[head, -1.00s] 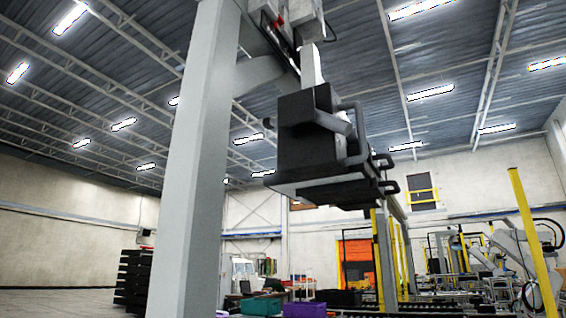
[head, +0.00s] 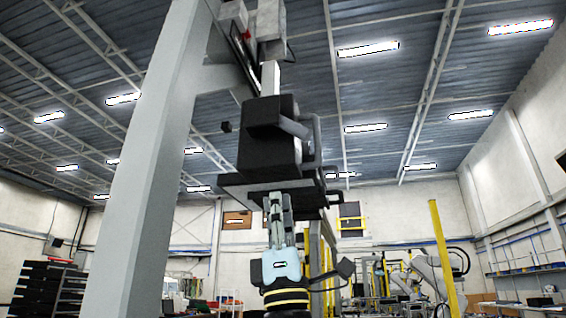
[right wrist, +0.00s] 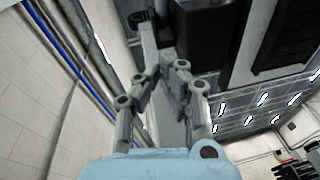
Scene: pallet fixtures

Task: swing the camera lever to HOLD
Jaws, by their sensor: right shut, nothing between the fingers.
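A dark camera-like housing (head: 270,145) hangs from a grey overhead mount, with bent grey bars (head: 316,150) on its right side. No HOLD mark is readable. My right gripper (head: 277,197) points up, its shut, empty fingertips close under the housing's lower plate (head: 240,184); contact cannot be told. In the right wrist view the shut fingers (right wrist: 170,66) are in front of a grey bar and the dark housing (right wrist: 200,40). My left gripper is out of view.
A thick grey post (head: 150,160) rises left of the housing. A yellow post (head: 440,255) and robot machinery (head: 425,270) stand at the right. Black stacked trays (head: 48,288) are at the lower left. The air right of the housing looks open.

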